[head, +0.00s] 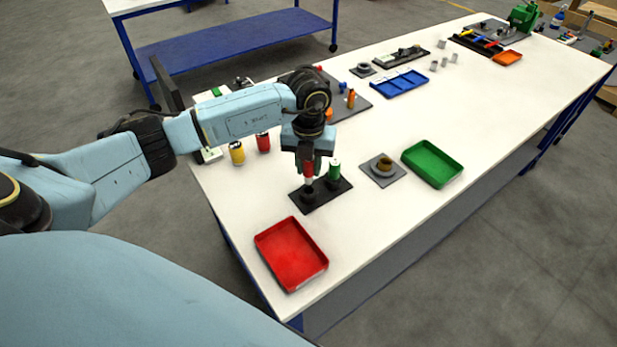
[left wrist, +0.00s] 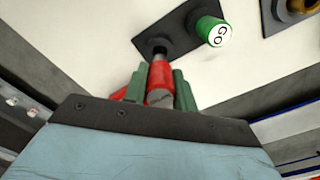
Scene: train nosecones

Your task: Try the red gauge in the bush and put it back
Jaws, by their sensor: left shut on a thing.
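My left gripper (head: 307,166) is shut on the red gauge (head: 308,170) and holds it upright above the near-left socket of the dark gauge stand (head: 325,205). In the left wrist view the red gauge (left wrist: 160,80) sits between the green fingers, with the stand's dark hole (left wrist: 160,50) just beyond it. Whether its lower end touches the socket cannot be told. The green gauge (head: 334,170), marked GO on its end (left wrist: 212,32), stands in the stand's other socket. The bush (head: 384,163), a brass ring in a grey holder, sits on a grey plate (head: 372,176) right of the stand. My right gripper is not in view.
A red tray (head: 262,240) lies near the table's front corner and a green tray (head: 432,146) lies right of the bush. The white table (head: 380,220) is bare between the trays.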

